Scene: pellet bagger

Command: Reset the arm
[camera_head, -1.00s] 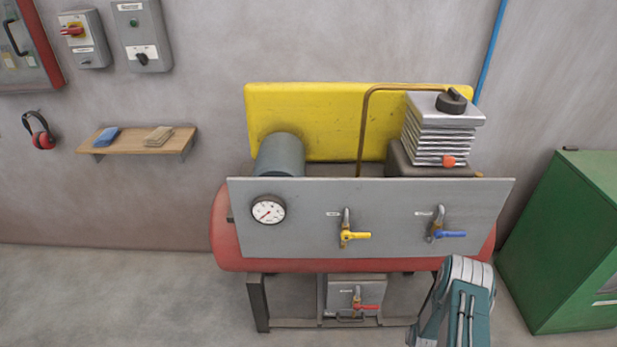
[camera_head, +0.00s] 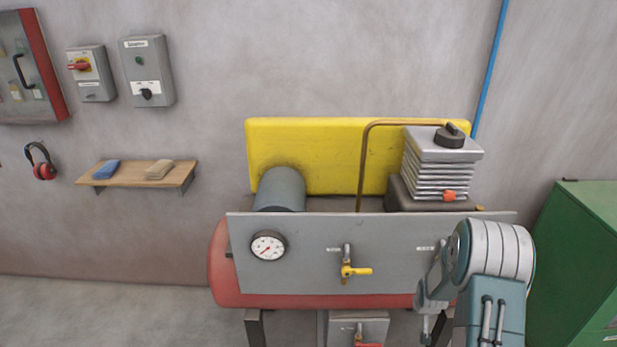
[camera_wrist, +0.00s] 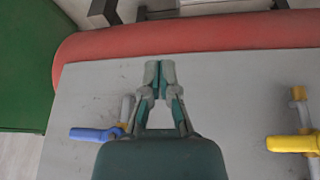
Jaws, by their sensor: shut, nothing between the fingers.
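My gripper (camera_wrist: 159,74) is shut and empty in the wrist view, its fingertips together in front of the grey panel (camera_wrist: 215,90). The panel's blue-handled valve (camera_wrist: 97,134) is left of the gripper there, and its yellow-handled valve (camera_wrist: 292,143) is to the right. In the head view my arm rises at the lower right in front of the grey panel (camera_head: 300,275) and hides the blue valve. The yellow valve (camera_head: 357,271) shows clear of the arm, its handle pointing right. I cannot make out the fingertips in the head view.
A red tank (camera_head: 225,270) lies behind the panel. A gauge (camera_head: 268,246) is at the panel's left. A green cabinet (camera_head: 570,240) stands close on the right. A red-handled valve (camera_head: 367,344) is low down. A wooden shelf (camera_head: 135,174) is on the wall, with open floor below.

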